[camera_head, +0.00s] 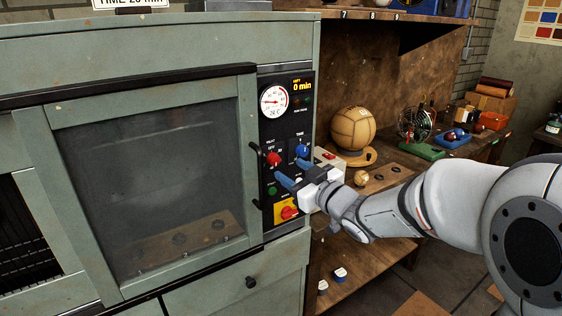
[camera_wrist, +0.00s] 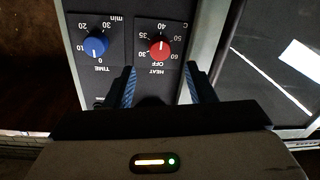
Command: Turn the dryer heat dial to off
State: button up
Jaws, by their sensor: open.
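The red heat dial (camera_head: 273,159) sits on the dryer's black control panel, left of the blue time dial (camera_head: 302,150). In the wrist view, where the panel appears upside down, the heat dial (camera_wrist: 160,47) shows a white mark that appears to point toward 40, away from the OFF label. The time dial (camera_wrist: 96,46) points at 0. My gripper (camera_head: 295,173) is open, its blue-padded fingers near the panel below the dials. In the wrist view, my gripper (camera_wrist: 160,85) has one finger on each side of the heat dial's column; nothing is between them.
The green-grey dryer (camera_head: 160,40) has its glass door closed. A red rotary switch on a yellow plate (camera_head: 287,211) is low on the panel. A tan leather ball (camera_head: 353,130) and a small fan (camera_head: 415,123) stand on the bench to the right.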

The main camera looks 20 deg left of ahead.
aim_at(276, 160)
jog(key=p+x, duration=0.1)
jog(key=x, duration=0.5)
jog(key=shift+w, duration=0.1)
jog(key=shift+c, duration=0.3)
jog(key=c, duration=0.9)
